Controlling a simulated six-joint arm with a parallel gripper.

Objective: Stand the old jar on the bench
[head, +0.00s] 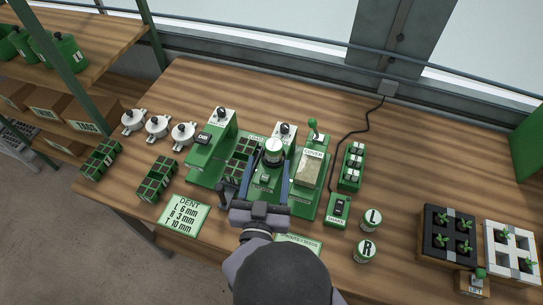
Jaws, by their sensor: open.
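A jar with a pale round top (273,148) sits at the middle of the green seeder (312,205), and I take it to be the old jar. Its lower part is partly hidden. My gripper (267,168) is open, with one finger on each side of the jar in this view. I cannot tell whether the fingers touch it. The wooden bench (400,160) carries the seeder.
Two jars marked L (371,219) and R (364,251) stand right of the seeder. A switch box (338,208) and a green block (352,166) are close by. Seedling trays (425,228) fill the far right. Bare bench lies behind and between these.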

